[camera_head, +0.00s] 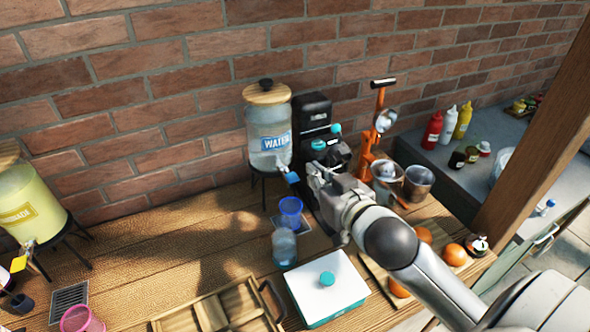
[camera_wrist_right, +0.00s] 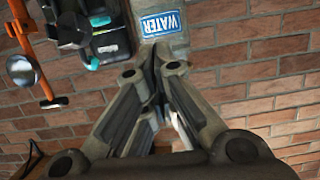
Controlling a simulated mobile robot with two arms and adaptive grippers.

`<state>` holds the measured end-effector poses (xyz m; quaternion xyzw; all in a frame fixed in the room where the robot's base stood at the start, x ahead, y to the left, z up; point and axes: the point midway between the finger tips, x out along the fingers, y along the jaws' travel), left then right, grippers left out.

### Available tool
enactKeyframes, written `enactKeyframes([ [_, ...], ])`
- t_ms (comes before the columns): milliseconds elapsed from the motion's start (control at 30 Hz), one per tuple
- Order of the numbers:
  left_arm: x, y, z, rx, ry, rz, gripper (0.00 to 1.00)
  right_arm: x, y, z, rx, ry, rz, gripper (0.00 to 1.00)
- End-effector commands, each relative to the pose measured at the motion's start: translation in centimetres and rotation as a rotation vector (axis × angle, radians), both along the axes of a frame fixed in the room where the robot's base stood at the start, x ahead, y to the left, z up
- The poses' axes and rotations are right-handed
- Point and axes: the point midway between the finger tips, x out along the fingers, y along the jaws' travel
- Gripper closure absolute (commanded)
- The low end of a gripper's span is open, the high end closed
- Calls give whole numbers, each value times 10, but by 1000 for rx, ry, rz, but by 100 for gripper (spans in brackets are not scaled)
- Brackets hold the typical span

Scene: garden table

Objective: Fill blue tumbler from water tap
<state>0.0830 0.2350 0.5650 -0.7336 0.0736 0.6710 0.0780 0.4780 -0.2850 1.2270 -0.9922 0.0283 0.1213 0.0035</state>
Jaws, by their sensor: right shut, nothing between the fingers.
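The water dispenser (camera_head: 268,118) is a clear jar with a wooden lid and a blue WATER label, on a dark stand by the brick wall. Its tap has a blue handle (camera_head: 291,178). The blue tumbler (camera_head: 290,212) stands upright below the tap; its water level cannot be told. My right gripper (camera_head: 313,170) is just right of the tap, with its fingers together and empty; contact with the handle cannot be told. In the wrist view, the right gripper (camera_wrist_right: 162,58) points at the jar, below the WATER label (camera_wrist_right: 160,23). My left gripper is out of view.
A pale clear glass (camera_head: 284,247) stands in front of the tumbler. A white box (camera_head: 325,288) and wooden tray (camera_head: 220,308) lie nearer. A black coffee machine (camera_head: 312,120) and orange juicer (camera_head: 372,135) crowd the right. A lemonade dispenser (camera_head: 28,205) is left; the table between is clear.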

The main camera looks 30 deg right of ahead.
Motion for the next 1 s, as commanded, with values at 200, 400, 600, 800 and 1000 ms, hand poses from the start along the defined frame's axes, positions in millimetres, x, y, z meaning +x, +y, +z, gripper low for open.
enactKeyframes([
  [200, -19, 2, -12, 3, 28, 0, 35, 5, 0, -4, 0, -4, 1, 100],
  [400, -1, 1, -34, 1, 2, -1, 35, 18, -1, -9, 0, -6, 1, 100],
  [600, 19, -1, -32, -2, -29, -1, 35, 39, -3, -7, 0, 1, -2, 100],
  [800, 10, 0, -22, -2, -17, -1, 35, 71, -5, -14, 1, 1, -2, 100],
  [1000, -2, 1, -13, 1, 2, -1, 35, 100, -6, -22, 0, 2, -1, 100],
])
